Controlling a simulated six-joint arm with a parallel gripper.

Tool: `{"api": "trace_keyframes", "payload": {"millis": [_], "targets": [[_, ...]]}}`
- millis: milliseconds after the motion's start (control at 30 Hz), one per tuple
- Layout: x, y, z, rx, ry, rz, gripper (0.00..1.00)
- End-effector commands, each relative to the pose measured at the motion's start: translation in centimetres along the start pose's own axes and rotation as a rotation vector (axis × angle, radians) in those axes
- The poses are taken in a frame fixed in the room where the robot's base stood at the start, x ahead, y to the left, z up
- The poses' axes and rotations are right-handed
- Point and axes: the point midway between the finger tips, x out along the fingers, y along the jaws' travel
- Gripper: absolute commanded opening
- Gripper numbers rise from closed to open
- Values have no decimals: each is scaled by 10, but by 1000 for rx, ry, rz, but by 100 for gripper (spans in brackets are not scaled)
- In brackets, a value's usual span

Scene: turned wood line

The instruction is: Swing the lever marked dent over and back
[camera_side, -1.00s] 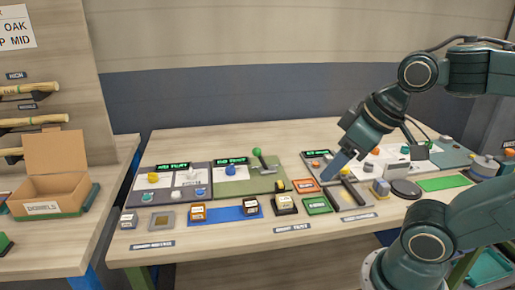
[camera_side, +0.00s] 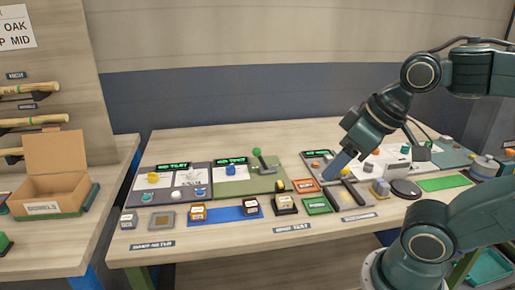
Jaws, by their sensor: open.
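A lever with a green ball knob (camera_side: 257,152) stands on the green panel (camera_side: 240,186) in the middle of the table. Its shaft leans up and to the left. I cannot read a dent label on it from here. My gripper (camera_side: 332,173) points down and left over the grey panel to the right of the lever, apart from it. It is open and I see nothing held in it. The fingertips are small and partly merge with the things behind them.
A dark panel (camera_side: 150,193) with yellow and blue knobs is left of the green one. Small blocks, a blue strip (camera_side: 228,213) and an orange tile (camera_side: 305,186) lie along the front. An open cardboard box (camera_side: 50,192) stands far left. The table's back left is clear.

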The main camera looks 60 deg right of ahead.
Motion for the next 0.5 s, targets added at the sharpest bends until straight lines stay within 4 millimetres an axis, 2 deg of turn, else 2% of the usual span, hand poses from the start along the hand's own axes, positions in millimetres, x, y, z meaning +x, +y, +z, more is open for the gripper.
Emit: {"api": "trace_keyframes", "payload": {"millis": [33,233,500], "targets": [[0,0,0,0,0,0,41],[-1,3,-7,9,-3,9,2],[0,14,-38,47,-19,51,0]]}}
